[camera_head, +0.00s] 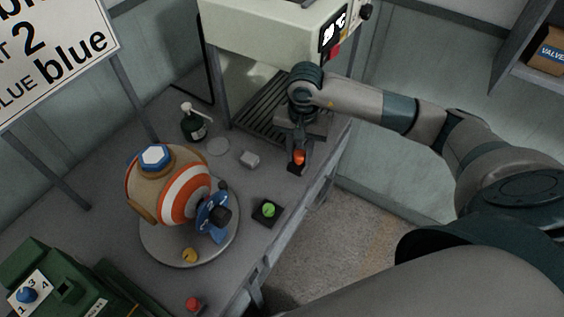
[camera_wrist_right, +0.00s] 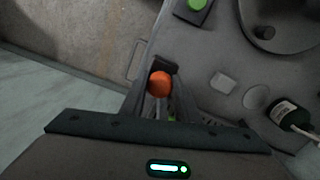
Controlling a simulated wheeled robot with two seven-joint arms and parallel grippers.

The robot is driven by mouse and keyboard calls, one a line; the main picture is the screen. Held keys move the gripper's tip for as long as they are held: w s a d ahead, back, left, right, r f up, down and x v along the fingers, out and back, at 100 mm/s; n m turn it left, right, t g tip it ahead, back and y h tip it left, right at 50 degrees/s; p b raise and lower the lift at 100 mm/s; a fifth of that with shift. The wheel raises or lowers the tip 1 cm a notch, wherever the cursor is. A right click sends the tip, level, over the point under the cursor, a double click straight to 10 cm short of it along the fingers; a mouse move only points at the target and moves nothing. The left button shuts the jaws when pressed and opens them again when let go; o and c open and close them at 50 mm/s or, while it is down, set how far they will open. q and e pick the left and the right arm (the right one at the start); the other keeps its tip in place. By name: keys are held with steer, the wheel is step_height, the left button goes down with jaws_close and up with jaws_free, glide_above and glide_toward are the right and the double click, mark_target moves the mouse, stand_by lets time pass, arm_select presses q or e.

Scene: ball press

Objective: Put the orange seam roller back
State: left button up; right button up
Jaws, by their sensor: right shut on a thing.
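The orange seam roller (camera_head: 299,157) is between the fingertips of my right gripper (camera_head: 302,146), near the table's right edge. In the wrist view the orange end (camera_wrist_right: 160,82) shows between the two fingers (camera_wrist_right: 160,95), which are shut on it. A small black holder (camera_head: 296,169) lies right at the orange end; it also shows in the wrist view (camera_wrist_right: 164,64). I cannot tell whether the roller touches or sits in the holder. My left gripper is not in view.
A green-topped piece stands on a black holder (camera_head: 267,213). A striped ball (camera_head: 165,190) with a blue tool sits on a round plate (camera_head: 150,250). A pump bottle (camera_head: 193,125), a pale block (camera_head: 249,159) and the press (camera_head: 255,35) stand near my right gripper.

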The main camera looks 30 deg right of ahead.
steer(key=w+a+f, duration=0.1)
steer(key=a+f+p, duration=0.1)
steer(key=w+a+f, duration=0.1)
steer(key=a, duration=0.1)
steer(key=shift+w+p, duration=0.3)
steer(key=shift+w, duration=0.05)
step_height(320, 180, down, 3)
steer(key=shift+f+p, duration=0.1)
steer(key=shift+p, duration=1.1)
steer(key=shift+f, duration=0.35)
